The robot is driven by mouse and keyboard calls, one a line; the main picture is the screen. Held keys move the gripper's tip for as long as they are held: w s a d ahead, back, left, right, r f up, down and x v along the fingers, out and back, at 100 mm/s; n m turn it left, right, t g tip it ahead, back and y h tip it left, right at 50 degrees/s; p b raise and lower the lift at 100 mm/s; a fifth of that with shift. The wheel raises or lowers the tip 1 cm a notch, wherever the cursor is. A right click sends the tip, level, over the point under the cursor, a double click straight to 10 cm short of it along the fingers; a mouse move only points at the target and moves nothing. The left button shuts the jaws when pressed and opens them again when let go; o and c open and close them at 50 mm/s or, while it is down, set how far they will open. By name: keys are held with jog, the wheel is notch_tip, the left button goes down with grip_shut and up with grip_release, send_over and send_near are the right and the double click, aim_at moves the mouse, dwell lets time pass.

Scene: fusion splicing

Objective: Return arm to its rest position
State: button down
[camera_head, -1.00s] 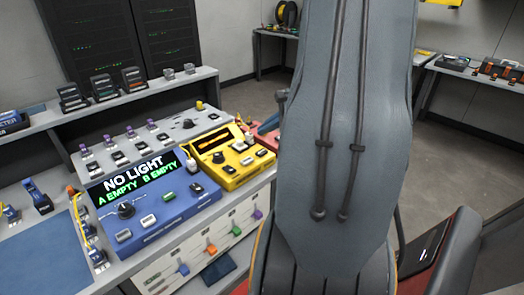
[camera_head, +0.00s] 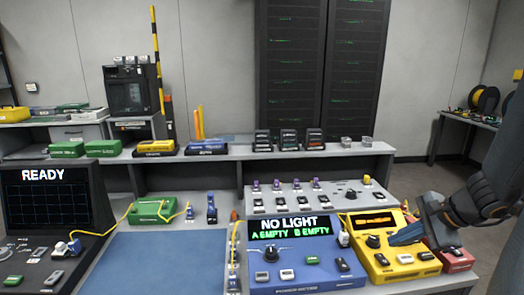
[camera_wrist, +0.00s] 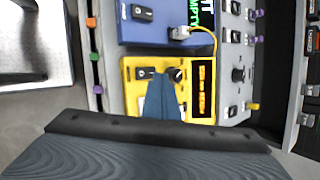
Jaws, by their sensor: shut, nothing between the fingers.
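My gripper (camera_head: 408,234) is at the right of the head view, at the end of my dark arm (camera_head: 485,195). Its blue-grey fingers are shut and empty. They are in front of the yellow device (camera_head: 385,262) in that picture; I cannot tell how high above it. In the wrist view the closed fingers (camera_wrist: 161,98) point at the same yellow device (camera_wrist: 135,72), covering part of its face.
Left of the yellow device is the blue power meter (camera_head: 300,268), reading "NO LIGHT, A EMPTY B EMPTY". A black screen (camera_head: 45,200) reads "READY". A blue mat (camera_head: 160,265) lies clear on the bench. A shelf (camera_head: 220,152) with several devices runs behind.

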jog(key=s+a+n+g+h, duration=0.2)
jog(key=s+a+n, duration=0.3)
jog(key=a+n, duration=0.4)
jog(key=s+a+n+g+h, duration=0.1)
jog(key=s+a+n+g, duration=0.2)
jog(key=a+n, duration=0.7)
jog(key=shift+s+a+f+g+h, duration=0.35)
jog(key=shift+s+a, duration=0.5)
jog(key=shift+a, duration=0.55)
